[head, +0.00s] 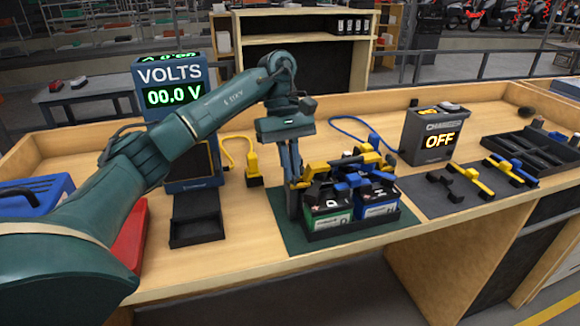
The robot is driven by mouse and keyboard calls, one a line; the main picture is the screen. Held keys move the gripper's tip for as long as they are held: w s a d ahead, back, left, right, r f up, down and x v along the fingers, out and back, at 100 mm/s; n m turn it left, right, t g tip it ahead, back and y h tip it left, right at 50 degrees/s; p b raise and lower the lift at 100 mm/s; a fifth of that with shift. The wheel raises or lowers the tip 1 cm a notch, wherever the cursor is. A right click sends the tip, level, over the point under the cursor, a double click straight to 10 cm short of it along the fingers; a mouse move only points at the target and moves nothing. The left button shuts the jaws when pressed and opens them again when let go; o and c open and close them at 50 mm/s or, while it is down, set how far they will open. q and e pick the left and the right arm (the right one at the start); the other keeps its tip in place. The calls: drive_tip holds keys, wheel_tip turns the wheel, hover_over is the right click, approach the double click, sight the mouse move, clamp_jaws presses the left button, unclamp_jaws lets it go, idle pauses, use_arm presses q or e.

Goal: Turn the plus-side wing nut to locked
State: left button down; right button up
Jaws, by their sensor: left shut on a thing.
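Two batteries stand side by side on a dark green mat (290,238) near the front edge of the bench: one with a green label (328,226) and one with a blue label (381,210). Yellow parts (350,163) and blue parts (352,184) sit across their tops. My left gripper (294,188) points down at the left side of the green-labelled battery. It is shut on a small yellow piece (301,184), which looks like a wing nut. The fingers hide most of it, and its turn angle cannot be read. My right gripper is not in view.
A meter (168,73) reading 00.0 V stands behind my left arm, with a black tray (196,228) in front. Yellow bars (472,181) lie on a grey mat at right, beside a black organizer (530,150).

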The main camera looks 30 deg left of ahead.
use_arm(q)
drive_tip(key=shift+w+m, duration=0.1)
drive_tip(key=shift+m, duration=0.5)
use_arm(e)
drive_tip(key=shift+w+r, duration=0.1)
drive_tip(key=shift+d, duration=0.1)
use_arm(q)
drive_tip(key=c, duration=1.6)
unclamp_jaws()
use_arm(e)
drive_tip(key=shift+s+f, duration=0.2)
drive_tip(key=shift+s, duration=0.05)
use_arm(q)
drive_tip(key=shift+r, duration=0.1)
